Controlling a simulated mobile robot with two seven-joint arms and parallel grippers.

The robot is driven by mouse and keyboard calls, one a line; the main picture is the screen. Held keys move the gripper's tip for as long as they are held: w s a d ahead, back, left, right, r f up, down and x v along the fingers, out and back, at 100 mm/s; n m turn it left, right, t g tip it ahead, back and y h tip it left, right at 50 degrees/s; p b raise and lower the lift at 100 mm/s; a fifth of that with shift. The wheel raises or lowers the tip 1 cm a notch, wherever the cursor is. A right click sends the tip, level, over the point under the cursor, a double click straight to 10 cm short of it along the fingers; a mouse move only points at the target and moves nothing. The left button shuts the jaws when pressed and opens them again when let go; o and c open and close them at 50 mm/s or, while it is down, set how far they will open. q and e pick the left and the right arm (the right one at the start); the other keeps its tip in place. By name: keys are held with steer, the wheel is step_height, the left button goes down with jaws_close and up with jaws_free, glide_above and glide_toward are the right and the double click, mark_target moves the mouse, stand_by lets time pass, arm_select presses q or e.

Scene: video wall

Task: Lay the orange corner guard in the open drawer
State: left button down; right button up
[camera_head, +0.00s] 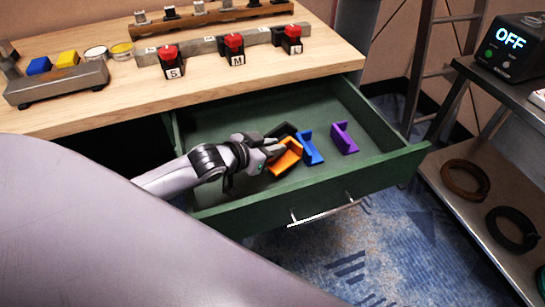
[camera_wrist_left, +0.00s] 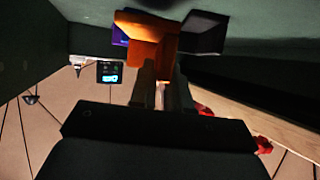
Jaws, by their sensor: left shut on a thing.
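The orange corner guard (camera_head: 286,160) is inside the open green drawer (camera_head: 372,158), low and near its floor; I cannot tell whether it touches the floor. My left gripper (camera_head: 274,148) reaches into the drawer from the left and is shut on the guard. In the left wrist view the orange guard (camera_wrist_left: 148,42) shows at the tips of the gripper's fingers (camera_wrist_left: 159,72). A blue guard (camera_head: 312,149) is close to its right, a black one (camera_head: 281,131) just behind it, and a purple one (camera_head: 344,138) farther right. My right gripper is not in view.
The wooden worktop (camera_head: 110,110) overhangs the drawer's back, with red switches (camera_head: 234,44) on a rail. The drawer's front handle (camera_head: 326,212) faces the carpet. A shelf unit with cable coils (camera_head: 465,180) stands at the right.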

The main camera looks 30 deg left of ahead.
arm_select(q)
steer(key=shift+f, duration=1.6)
steer(key=shift+f+b, duration=0.1)
steer(key=shift+b, duration=0.2)
steer(key=c, duration=1.1)
jaws_free()
steer(key=p+v, duration=0.1)
steer(key=v, duration=0.5)
steer(key=shift+s+p, duration=0.2)
steer(key=shift+p, duration=0.1)
steer(key=shift+s+a+r, duration=0.2)
steer(key=shift+s+r, duration=0.25)
